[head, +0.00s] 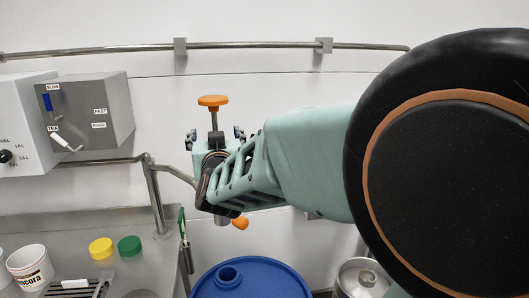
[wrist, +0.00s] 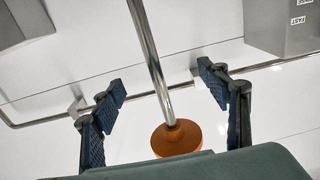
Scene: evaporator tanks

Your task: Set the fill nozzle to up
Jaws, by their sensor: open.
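A metal rod (head: 214,120) with a round orange knob (head: 213,100) on top stands upright just behind my gripper (head: 213,140) in the head view. In the wrist view, which is upside down, the rod (wrist: 153,60) and knob (wrist: 175,140) show between the two fingers of my gripper (wrist: 162,92). The fingers are spread apart, with clear gaps to the rod on both sides. A second, smaller orange piece (head: 240,222) shows below my gripper. My arm and gripper hide the middle of this fixture, and I cannot tell which part is the nozzle.
A blue drum (head: 252,281) with a round opening stands below. A grey control box (head: 105,112) hangs at left, above a steel counter (head: 135,225) with yellow (head: 101,248) and green (head: 130,246) caps and a white cup (head: 30,268). A wall rail (head: 250,45) runs behind.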

